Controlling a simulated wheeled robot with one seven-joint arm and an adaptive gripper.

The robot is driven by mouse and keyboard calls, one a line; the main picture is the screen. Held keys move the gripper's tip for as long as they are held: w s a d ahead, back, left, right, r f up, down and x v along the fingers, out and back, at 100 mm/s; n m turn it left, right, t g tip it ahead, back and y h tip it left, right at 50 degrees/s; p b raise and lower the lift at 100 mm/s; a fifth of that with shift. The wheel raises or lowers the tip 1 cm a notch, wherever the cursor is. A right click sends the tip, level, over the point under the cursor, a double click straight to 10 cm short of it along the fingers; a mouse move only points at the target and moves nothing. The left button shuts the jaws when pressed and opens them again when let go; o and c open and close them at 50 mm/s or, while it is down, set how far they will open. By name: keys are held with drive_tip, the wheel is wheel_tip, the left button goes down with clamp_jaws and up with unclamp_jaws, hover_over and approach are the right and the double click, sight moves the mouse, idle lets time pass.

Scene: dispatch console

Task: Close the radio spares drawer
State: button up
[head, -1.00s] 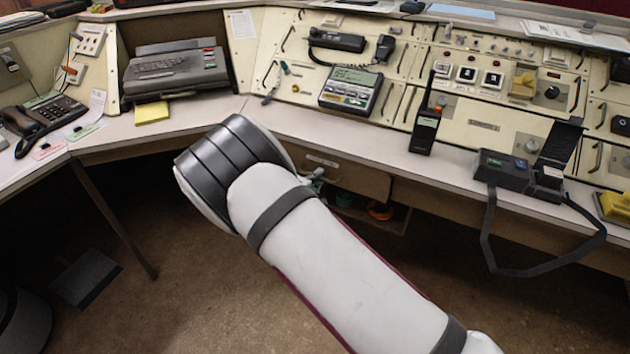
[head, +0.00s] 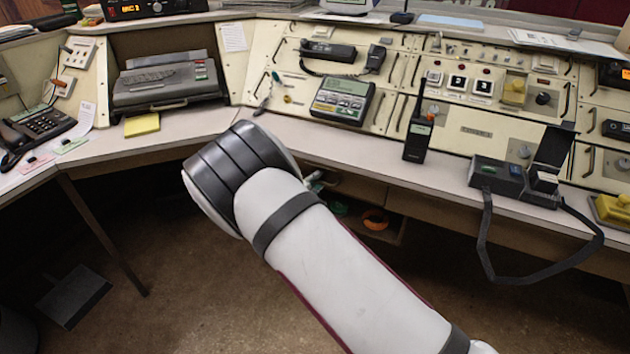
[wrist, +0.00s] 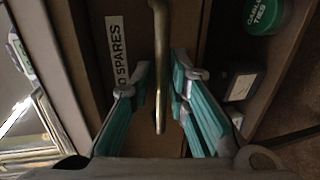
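The radio spares drawer (wrist: 177,143) shows its front in the wrist view, with a label (wrist: 117,50) partly hidden so that "O SPARES" reads. Its bar handle (wrist: 160,60) runs between the fingers of my gripper (wrist: 162,88). The teal fingers are apart, one on each side of the handle, with a gap to it. In the head view my arm covers most of the drawer and gripper, so how far out the drawer stands cannot be told there.
An orange roll (head: 375,219) lies below the desk. A handheld radio (head: 418,138) and a strapped case (head: 497,178) stand on the desk (head: 345,150) above.

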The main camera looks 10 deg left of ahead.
drive_tip(key=v, duration=1.2)
drive_tip(key=shift+w, duration=0.1)
